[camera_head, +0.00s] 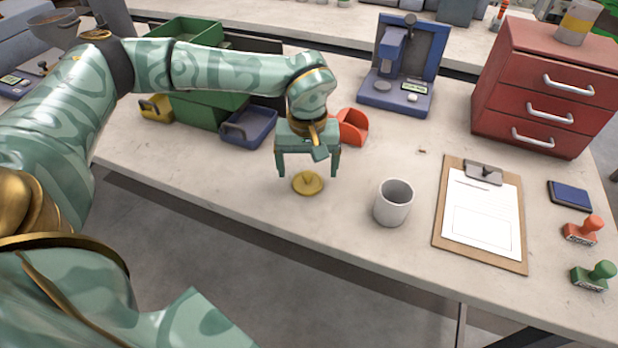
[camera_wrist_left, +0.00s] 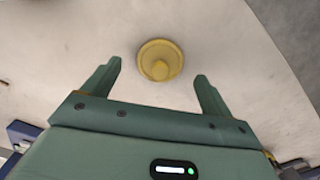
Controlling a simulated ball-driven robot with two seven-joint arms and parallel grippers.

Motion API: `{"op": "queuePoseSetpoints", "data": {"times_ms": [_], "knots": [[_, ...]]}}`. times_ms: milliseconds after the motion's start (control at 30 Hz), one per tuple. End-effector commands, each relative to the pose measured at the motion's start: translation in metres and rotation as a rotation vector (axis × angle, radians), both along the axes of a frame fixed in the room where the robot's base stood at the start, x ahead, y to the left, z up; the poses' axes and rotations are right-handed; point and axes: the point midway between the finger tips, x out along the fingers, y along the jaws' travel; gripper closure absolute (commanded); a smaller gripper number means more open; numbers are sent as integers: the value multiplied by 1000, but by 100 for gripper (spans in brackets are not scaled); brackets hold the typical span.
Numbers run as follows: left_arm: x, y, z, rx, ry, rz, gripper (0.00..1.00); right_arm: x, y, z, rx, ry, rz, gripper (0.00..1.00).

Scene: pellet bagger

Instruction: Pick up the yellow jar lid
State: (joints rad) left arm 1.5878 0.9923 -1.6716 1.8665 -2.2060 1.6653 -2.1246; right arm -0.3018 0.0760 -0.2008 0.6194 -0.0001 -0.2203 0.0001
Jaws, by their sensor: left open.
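The yellow jar lid (camera_head: 308,183) lies flat on the pale bench top near its front edge, a round disc with a small knob. In the left wrist view the lid (camera_wrist_left: 160,60) sits just beyond the fingertips, roughly centred between them. My left gripper (camera_head: 308,174) is open and points down above the lid, with one finger to each side of it in the head view. It also shows open and empty in the left wrist view (camera_wrist_left: 158,78). I cannot tell the exact height of the fingertips over the lid. My right gripper is in neither view.
A grey cup (camera_head: 393,203) stands right of the lid. A clipboard (camera_head: 481,213) and stamps (camera_head: 582,231) lie further right. A red scoop (camera_head: 352,127), a blue bin (camera_head: 248,128) and a blue device (camera_head: 398,66) stand behind. The bench's front edge is close to the lid.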

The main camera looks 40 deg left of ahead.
Motion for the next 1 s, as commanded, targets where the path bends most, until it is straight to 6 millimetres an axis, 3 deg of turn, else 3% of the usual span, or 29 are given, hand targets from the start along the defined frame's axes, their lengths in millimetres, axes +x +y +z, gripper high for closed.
{"op": "queuePoseSetpoints", "data": {"times_ms": [33, 100, 367, 500, 533, 1000], "knots": [[0, 1, -16, 0, 6, 0, 15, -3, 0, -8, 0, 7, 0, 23], [0, 1, -25, 1, 6, -1, 15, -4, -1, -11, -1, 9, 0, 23], [0, 1, -26, 1, -1, 0, 17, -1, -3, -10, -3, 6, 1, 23], [0, 1, -26, 0, 0, 0, 56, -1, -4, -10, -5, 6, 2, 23], [0, 1, -26, 0, 0, 0, 60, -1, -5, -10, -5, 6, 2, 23], [0, 1, -19, 0, -1, 0, 60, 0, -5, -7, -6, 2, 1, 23]]}}
